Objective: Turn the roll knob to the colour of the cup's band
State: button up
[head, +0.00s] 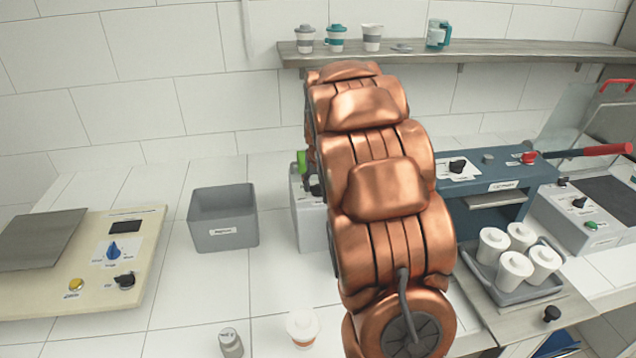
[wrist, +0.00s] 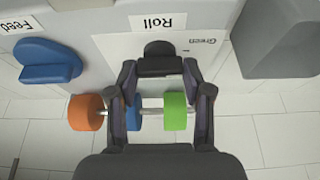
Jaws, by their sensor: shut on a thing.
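The black roll knob (wrist: 160,58) sits under the label "Roll" (wrist: 158,22) in the wrist view. My gripper (wrist: 160,75) has a finger on each side of it and is shut on it. Part of the word "Green" shows at its right; which way its pointer faces I cannot tell. In the head view a white cup with an orange band (head: 302,327) stands on the counter at the bottom. My arm hides the knob and my gripper there.
Orange (wrist: 85,112), blue (wrist: 134,112) and green (wrist: 175,112) rollers sit on a metal rod below the knob. A blue feed knob (wrist: 48,62) is at the left. A grey bin (head: 222,222) and a cream scale panel (head: 90,262) stand left of my arm.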

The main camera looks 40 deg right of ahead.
jog(key=shift+f+m+b, duration=0.1)
jog(key=shift+m+b, duration=0.3)
jog(key=shift+b, duration=0.05)
jog(key=shift+c, duration=0.3)
jog(key=m+h+b, duration=0.1)
jog(key=m+b, duration=0.1)
jog(key=m, duration=0.1)
jog(key=shift+g, duration=0.4)
jog(key=m+h+b, duration=0.1)
jog(key=m+b, duration=0.1)
jog(key=shift+w+a+m+g, duration=0.1)
jog(key=shift+w+m+g, duration=0.05)
jog(key=shift+m+g, duration=0.2)
jog(key=m+g+b, duration=0.1)
jog(key=m, duration=0.1)
jog(key=m+g+b, duration=0.1)
jog(key=m, duration=0.2)
jog(key=shift+h+b, duration=0.3)
jog(key=shift+m, duration=0.25)
jog(key=o, duration=1.2)
jog(key=shift+c, duration=0.2)
